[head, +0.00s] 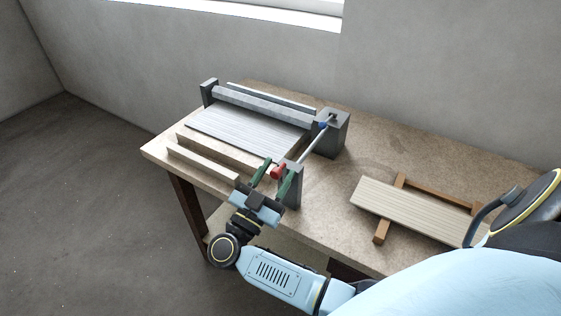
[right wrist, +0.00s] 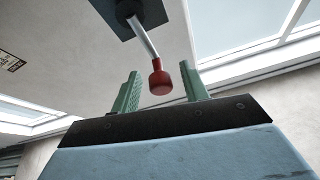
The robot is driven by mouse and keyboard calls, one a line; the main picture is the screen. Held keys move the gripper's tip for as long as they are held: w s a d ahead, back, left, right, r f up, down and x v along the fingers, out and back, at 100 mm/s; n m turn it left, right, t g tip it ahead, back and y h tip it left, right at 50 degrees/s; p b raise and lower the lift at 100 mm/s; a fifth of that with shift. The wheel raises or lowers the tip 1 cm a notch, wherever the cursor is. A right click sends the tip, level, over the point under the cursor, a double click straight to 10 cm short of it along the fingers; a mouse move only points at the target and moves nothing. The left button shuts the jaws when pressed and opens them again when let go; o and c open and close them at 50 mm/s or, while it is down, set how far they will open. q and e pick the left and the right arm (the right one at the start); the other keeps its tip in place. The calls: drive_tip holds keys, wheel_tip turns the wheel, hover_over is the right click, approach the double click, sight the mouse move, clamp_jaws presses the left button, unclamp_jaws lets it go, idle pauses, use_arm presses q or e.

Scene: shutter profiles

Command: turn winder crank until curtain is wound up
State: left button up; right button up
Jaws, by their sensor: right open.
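The winder stands on a wooden table (head: 335,215). Its grey roller (head: 262,104) spans two dark end blocks, and the pale slatted curtain (head: 248,133) lies flat in front of it. A silver rod (head: 313,145) runs from the right end block to a grey front post (head: 293,190). The crank's red knob (head: 277,171) is beside this post. In the right wrist view, the red knob (right wrist: 160,80) hangs on a silver crank arm (right wrist: 143,38). My right gripper (head: 274,178) is open, its green fingers on either side of the knob. Contact cannot be told. My left gripper is out of view.
Wooden strips (head: 203,163) lie along the table's left front edge. A pale slatted board (head: 415,211) rests on brown wooden bars (head: 382,229) at the right. Bare tabletop lies between the winder and this board. A wall stands behind the table.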

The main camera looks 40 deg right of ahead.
drive_tip(key=shift+x, duration=1.1)
clamp_jaws()
